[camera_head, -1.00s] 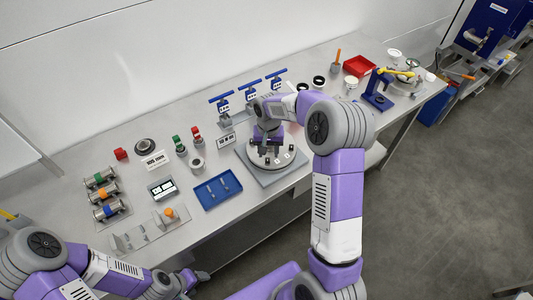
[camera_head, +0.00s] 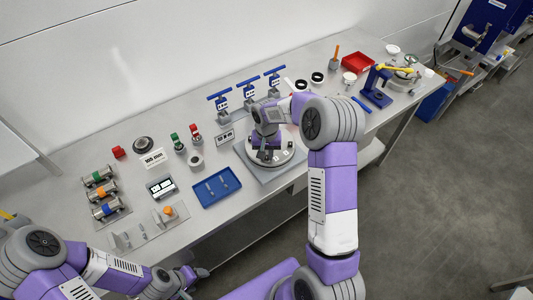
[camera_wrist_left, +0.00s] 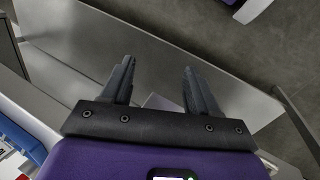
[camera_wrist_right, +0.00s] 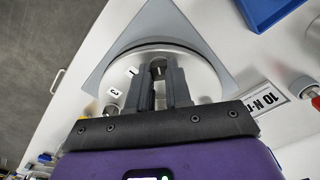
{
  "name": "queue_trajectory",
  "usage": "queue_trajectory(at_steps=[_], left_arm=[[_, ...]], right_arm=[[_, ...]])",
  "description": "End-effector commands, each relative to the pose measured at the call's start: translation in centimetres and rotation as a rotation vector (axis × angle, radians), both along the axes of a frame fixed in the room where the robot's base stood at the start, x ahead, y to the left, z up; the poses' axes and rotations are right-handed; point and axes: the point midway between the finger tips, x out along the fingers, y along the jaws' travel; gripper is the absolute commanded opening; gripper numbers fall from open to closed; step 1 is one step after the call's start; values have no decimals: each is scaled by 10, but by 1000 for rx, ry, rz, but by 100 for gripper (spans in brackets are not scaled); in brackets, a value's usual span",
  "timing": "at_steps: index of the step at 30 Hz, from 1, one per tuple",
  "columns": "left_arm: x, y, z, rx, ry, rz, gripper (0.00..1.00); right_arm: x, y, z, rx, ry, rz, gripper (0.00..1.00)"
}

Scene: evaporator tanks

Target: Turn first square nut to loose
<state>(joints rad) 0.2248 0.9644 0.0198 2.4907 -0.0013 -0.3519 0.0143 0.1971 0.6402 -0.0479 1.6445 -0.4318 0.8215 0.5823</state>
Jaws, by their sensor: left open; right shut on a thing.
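A round metal flange plate (camera_head: 290,160) sits on a grey square base (camera_head: 262,174) in the middle of the bench. In the right wrist view the plate (camera_wrist_right: 205,75) carries small labels 1 (camera_wrist_right: 132,72) and 3 (camera_wrist_right: 115,92). My right gripper (camera_head: 267,155) points down over the plate. In the right wrist view it (camera_wrist_right: 160,72) is shut on a square nut (camera_wrist_right: 158,68) beside label 1; its fingers hide most of the nut. My left gripper (camera_head: 200,273) is open and empty off the bench's front edge; its spread fingers (camera_wrist_left: 158,70) show in the left wrist view.
A blue tray (camera_head: 236,185) lies left of the base. A digital display (camera_head: 160,188) and clamp fittings (camera_head: 97,177) are further left. A red bin (camera_head: 360,66) is at the back right.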

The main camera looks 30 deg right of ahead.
Motion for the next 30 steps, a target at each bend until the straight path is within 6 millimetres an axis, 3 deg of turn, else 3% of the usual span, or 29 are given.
queue_trajectory(at_steps=[8, 30], left_arm=[[0, 0, -1, 0, 0, 0, 60], [0, 0, -6, 0, 0, 0, 60]], right_arm=[[0, 0, 0, 0, 0, 48, 0], [0, 0, 0, 0, -1, 482, 0]])
